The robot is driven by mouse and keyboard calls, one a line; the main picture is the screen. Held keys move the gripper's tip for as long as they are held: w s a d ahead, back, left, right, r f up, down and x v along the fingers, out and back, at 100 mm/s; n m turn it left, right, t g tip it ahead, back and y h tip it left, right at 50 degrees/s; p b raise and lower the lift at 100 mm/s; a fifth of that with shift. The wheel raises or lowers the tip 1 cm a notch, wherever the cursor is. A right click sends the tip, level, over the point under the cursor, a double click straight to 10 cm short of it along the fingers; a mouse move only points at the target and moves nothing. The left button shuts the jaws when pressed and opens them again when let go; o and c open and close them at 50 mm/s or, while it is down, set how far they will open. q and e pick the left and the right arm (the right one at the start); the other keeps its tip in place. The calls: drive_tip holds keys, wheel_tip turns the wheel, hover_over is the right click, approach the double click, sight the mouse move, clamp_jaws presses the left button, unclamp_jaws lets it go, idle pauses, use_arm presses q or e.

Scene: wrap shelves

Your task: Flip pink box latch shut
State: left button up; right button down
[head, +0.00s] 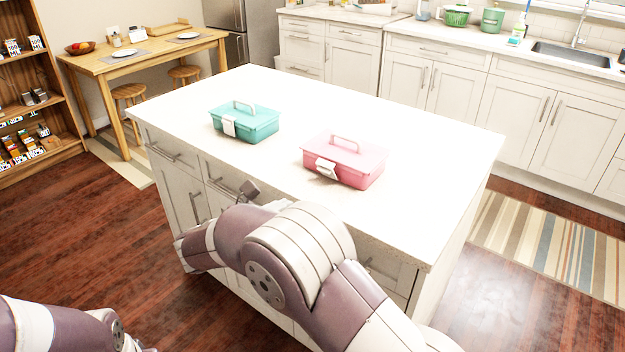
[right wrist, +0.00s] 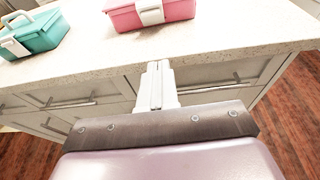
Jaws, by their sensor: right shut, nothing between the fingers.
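The pink box (head: 350,165) sits on the white island counter with its lid down and its handle raised. Its white latch (head: 327,169) is on the front face and appears to stand out from it at an angle. In the right wrist view the pink box (right wrist: 180,10) and its latch (right wrist: 150,13) are at the top, cut off by the frame. My right gripper (right wrist: 158,66) is shut and empty, apart from the box, at the counter's front edge and pointing towards the latch. In the head view it (head: 277,204) is mostly hidden behind my right arm. My left gripper is out of view.
A teal box (head: 250,120) with a white latch stands left of the pink box on the counter (head: 430,150). Drawer handles (right wrist: 65,104) stick out below the counter edge. The counter right of the pink box is clear.

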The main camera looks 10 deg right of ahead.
sight(327, 171)
drive_tip(key=p+x, duration=0.1)
drive_tip(key=x, duration=0.9)
drive_tip(key=shift+r, duration=0.15)
drive_tip(key=shift+w+d+r+p, duration=0.25)
drive_tip(key=shift+w+d+r, duration=0.25)
drive_tip(key=shift+d, duration=0.2)
drive_tip(key=shift+w+d+r+p, duration=0.2)
drive_tip(key=shift+w+d+r, duration=0.25)
drive_tip(key=shift+w+d, duration=0.2)
drive_tip(key=shift+r, duration=0.1)
